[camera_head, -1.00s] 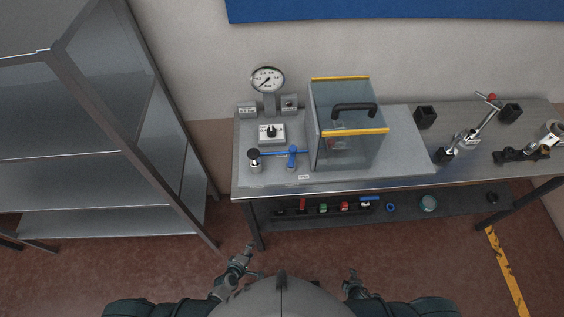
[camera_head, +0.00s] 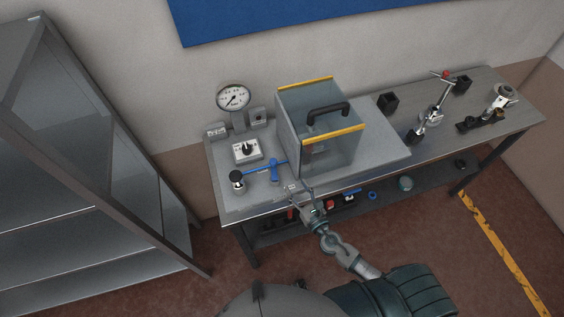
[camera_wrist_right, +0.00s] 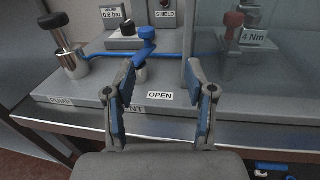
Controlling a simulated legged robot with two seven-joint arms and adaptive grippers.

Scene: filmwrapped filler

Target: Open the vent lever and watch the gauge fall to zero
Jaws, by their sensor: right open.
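The blue vent lever (camera_head: 274,167) stands upright at the front of the grey rig, in line with a thin blue pipe. In the right wrist view, its blue top (camera_wrist_right: 147,34) is ahead of the fingers, slightly left of their middle. My right gripper (camera_head: 299,188) is at the bench's front edge, in front of the rig; in the wrist view (camera_wrist_right: 159,78) its fingers are apart with nothing between them. The round gauge (camera_head: 233,97) stands at the back left; its needle is too small to read surely. My left gripper is out of view.
A clear box (camera_head: 322,149) with yellow edges and a black handle stands right of the lever. A black-capped post (camera_head: 237,180) stands left of it. An "OPEN" label (camera_wrist_right: 160,95) lies on the base plate's front. A metal shelf (camera_head: 95,170) stands at the left.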

